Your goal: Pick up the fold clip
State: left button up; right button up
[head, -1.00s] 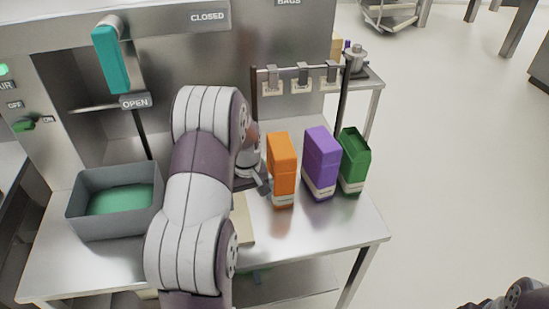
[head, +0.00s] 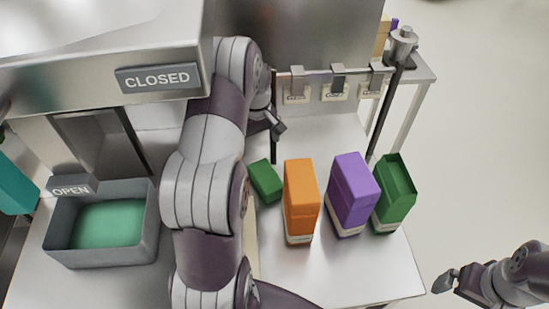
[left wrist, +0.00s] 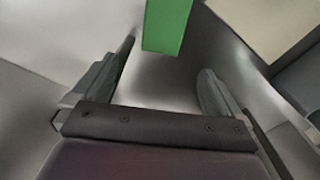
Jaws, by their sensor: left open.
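Three grey clips hang in a row on the rail at the back of the bench: a left one (head: 297,83), a middle one (head: 338,78) and a right one (head: 377,75). Each has a cream tag below it, too small to read, so I cannot tell which is the fold clip. My left gripper (head: 277,124) is open and empty, in front of the rail's left end, below and left of the left clip. In the left wrist view its two fingers (left wrist: 165,75) are spread, with a green block (left wrist: 167,25) beyond them. My right gripper (head: 446,281) is at the lower right, away from the clips.
A small green block (head: 264,181), an orange box (head: 300,200), a purple box (head: 352,192) and an open green box (head: 395,195) stand on the bench. A grey bin (head: 148,235) with green contents sits left. The bench between rail and boxes is clear.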

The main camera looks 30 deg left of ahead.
aim_at(259, 164)
pick_arm(q)
notch_tip(259, 164, down, 12)
jog(key=shift+a+f+p, duration=0.15)
jog(key=shift+f+p, duration=0.05)
jog(key=shift+p, duration=0.95)
jog(key=c, duration=1.1)
